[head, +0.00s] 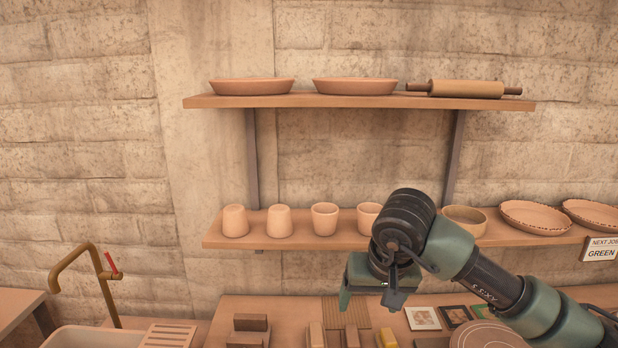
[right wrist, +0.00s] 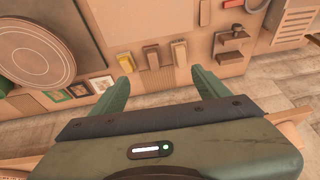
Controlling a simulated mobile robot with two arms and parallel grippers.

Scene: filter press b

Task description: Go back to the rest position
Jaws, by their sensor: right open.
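My right gripper (head: 369,299) is open, with its green fingers pointing down in front of the lower shelf and above the workbench. In the right wrist view the two fingers (right wrist: 160,72) stand wide apart with nothing held between them. The workbench (head: 285,306) lies beyond them, with small blocks on it. My right arm comes in from the lower right and hides part of the lower shelf and bench. My left gripper is not in view.
The lower shelf (head: 330,243) holds several cups, a bowl (head: 465,219) and plates (head: 535,217). The upper shelf (head: 300,101) holds two dishes and a rolling pin (head: 465,89). A brass tap (head: 85,262) rises by a sink at left. A sign (head: 601,249) hangs at right.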

